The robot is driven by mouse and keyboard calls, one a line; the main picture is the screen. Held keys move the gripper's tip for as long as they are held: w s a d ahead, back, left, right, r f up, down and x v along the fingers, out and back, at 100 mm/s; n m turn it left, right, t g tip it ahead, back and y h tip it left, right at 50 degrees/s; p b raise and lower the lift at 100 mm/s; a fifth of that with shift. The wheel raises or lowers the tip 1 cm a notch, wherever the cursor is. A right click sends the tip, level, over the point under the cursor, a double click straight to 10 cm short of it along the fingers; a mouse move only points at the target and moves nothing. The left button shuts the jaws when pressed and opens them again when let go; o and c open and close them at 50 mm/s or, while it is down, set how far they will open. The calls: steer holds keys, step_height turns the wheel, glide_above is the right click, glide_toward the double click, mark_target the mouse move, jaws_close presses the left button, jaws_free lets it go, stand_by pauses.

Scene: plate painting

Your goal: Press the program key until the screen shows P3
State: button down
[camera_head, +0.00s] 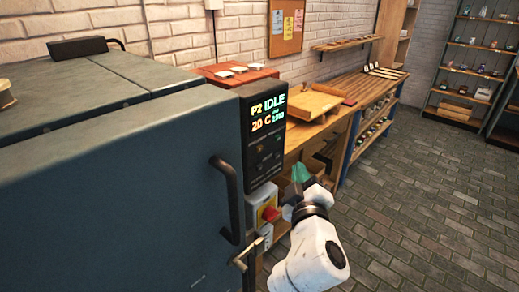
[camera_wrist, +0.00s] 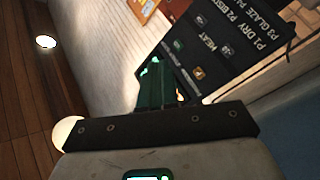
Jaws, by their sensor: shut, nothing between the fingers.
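The control panel (camera_head: 263,160) is a dark upright box on the kiln's front right edge. Its lit screen (camera_head: 268,113) reads P2 IDLE and 20 C. Small dark keys sit below the screen; I cannot tell which is the program key. My gripper (camera_head: 300,173) has green fingers, is shut and empty, and is right of the panel's lower part, seemingly apart from it. In the wrist view the gripper fingers (camera_wrist: 155,72) are beside the tilted panel (camera_wrist: 228,45), which shows several key symbols, HEAT, and printed P1 DRY, P2 and P3 GLAZE.
The large grey kiln (camera_head: 110,190) fills the left, with a dark door handle (camera_head: 226,200) and a metal latch (camera_head: 243,257). A red switch on a yellow plate (camera_head: 267,212) is just below the panel. A wooden workbench (camera_head: 345,100) stands behind; open brick floor lies right.

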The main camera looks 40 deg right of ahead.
steer(key=w+b, duration=0.1)
steer(key=w, duration=0.7)
steer(key=shift+w+a, duration=0.15)
steer(key=shift+w, duration=0.2)
steer(key=shift+w, duration=0.1)
stand_by(1.8)
steer(key=shift+w, duration=0.3)
steer(key=shift+w+b, duration=0.35)
steer(key=shift+b, duration=0.05)
stand_by(0.6)
steer(key=shift+s, duration=0.8)
steer(key=shift+s, duration=0.1)
steer(key=shift+s+p, duration=0.35)
steer(key=shift+s, duration=2.05)
